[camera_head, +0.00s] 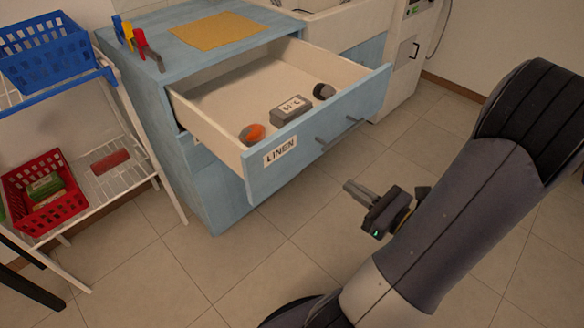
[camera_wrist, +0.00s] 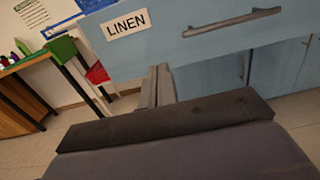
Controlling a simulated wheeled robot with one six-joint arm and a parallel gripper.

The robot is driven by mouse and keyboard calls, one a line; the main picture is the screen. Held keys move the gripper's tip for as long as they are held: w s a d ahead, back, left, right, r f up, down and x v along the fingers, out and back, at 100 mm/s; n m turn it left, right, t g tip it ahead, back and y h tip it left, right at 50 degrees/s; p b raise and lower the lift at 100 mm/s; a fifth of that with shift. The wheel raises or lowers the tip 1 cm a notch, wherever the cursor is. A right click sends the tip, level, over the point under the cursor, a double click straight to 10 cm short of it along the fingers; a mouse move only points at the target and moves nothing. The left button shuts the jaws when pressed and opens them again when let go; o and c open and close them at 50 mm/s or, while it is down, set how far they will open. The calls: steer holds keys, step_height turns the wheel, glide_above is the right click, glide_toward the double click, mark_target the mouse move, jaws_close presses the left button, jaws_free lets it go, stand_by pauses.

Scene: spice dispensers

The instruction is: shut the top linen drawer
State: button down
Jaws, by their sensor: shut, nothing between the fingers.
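The top drawer (camera_head: 318,131) of the blue cabinet stands pulled well out, with a white "LINEN" label (camera_head: 280,151) and a grey bar handle (camera_head: 339,131) on its blue front. Inside lie a grey box (camera_head: 291,109), a dark round item (camera_head: 323,91) and an orange and grey item (camera_head: 252,133). My gripper (camera_head: 350,187) is shut and empty, in front of the drawer and apart from it in the head view. In the wrist view my gripper (camera_wrist: 158,75) points toward the drawer front (camera_wrist: 200,40), below and right of the label (camera_wrist: 127,24).
The cabinet top (camera_head: 195,40) holds a yellow cloth (camera_head: 216,30) and several coloured clamps (camera_head: 135,40). A white shelf rack (camera_head: 113,183) at left carries a blue basket (camera_head: 42,52) and a red basket (camera_head: 42,192). The tiled floor before the cabinet is clear.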

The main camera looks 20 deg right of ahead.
mark_target(299, 151)
steer(key=shift+b+x, duration=0.65)
steer(key=shift+x, duration=6.35)
steer(key=shift+w, duration=0.1)
